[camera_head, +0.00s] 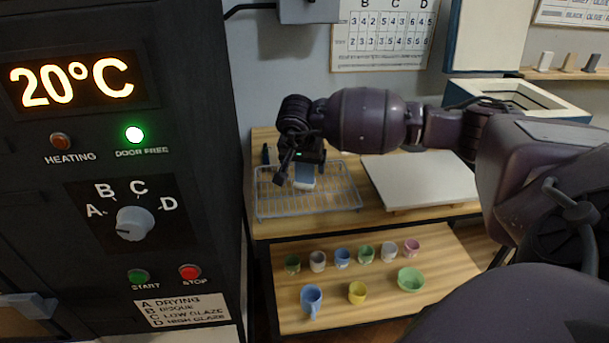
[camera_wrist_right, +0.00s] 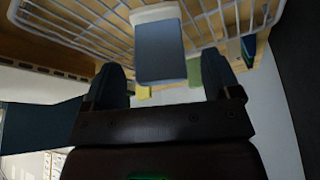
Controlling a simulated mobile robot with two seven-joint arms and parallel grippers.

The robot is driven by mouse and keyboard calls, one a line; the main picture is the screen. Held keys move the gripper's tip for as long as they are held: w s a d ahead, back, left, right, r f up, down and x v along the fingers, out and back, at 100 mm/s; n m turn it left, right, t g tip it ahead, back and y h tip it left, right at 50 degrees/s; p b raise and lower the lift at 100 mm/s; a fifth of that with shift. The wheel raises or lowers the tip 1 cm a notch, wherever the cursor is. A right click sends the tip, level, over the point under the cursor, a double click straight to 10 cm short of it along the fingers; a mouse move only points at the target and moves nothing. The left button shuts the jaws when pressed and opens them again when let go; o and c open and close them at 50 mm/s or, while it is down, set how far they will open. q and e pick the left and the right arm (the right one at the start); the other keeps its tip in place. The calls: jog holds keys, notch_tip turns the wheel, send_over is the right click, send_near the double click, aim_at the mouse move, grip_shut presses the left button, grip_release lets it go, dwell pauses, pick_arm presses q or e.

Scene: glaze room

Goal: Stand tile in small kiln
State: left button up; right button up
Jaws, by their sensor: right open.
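A tile, white at one end and blue at the other, stands at the wire rack in the head view (camera_head: 304,174). In the right wrist view the tile (camera_wrist_right: 160,52) shows between the fingers. My right gripper (camera_head: 298,163) is open at the tile, and its two fingers (camera_wrist_right: 162,68) lie on either side of it with visible gaps. A pale open-topped box with a raised lid, apparently the small kiln (camera_head: 545,97), stands at the back right, partly behind my right arm. My left gripper is not in view.
The wire rack (camera_head: 262,205) sits on the wooden table beside a pale board (camera_head: 410,180). Several cups and bowls, such as a green bowl (camera_head: 410,279), stand on the shelf below. A large dark kiln (camera_head: 200,215) reading 20°C fills the left. Small tiles stand on a wall ledge (camera_head: 566,74).

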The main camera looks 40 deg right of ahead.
jog(key=shift+x, duration=1.15)
jog(key=shift+c, duration=0.3)
jog(key=shift+r, duration=0.15)
jog(key=c, duration=1.1)
